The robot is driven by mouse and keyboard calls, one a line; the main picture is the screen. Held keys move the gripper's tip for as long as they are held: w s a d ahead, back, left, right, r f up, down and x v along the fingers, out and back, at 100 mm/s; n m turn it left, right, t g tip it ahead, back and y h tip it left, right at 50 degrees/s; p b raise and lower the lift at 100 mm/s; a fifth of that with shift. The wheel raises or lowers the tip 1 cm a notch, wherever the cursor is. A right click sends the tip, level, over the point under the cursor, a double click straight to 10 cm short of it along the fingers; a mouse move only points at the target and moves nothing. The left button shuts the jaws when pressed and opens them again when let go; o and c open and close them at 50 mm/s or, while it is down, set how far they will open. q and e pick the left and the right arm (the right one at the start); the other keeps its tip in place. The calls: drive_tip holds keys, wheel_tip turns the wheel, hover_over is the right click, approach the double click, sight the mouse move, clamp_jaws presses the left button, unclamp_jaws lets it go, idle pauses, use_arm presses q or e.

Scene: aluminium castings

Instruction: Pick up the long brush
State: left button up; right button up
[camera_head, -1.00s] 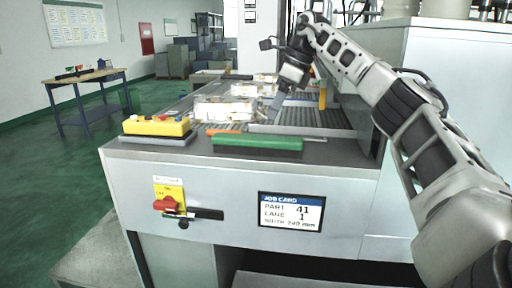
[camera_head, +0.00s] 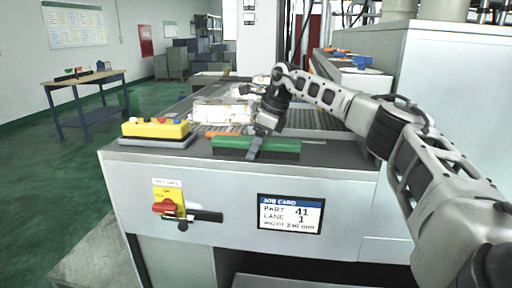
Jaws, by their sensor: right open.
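The long brush has a green back (camera_head: 283,145) with dark bristles below. It lies flat near the front edge of the grey machine's top (camera_head: 335,155). My right gripper (camera_head: 254,154) points down over the brush's middle and hides part of it. It is open; I cannot tell whether its fingers touch the brush. An orange piece (camera_head: 212,134) lies just behind the brush's left end. My left gripper is not in view.
A yellow control box (camera_head: 156,129) with buttons stands left of the brush. Pale castings (camera_head: 222,110) lie on the conveyor behind. A job card (camera_head: 291,213) and a red switch (camera_head: 165,208) are on the machine's front.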

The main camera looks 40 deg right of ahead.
drive_tip(key=c, duration=1.1)
drive_tip(key=shift+r, duration=0.1)
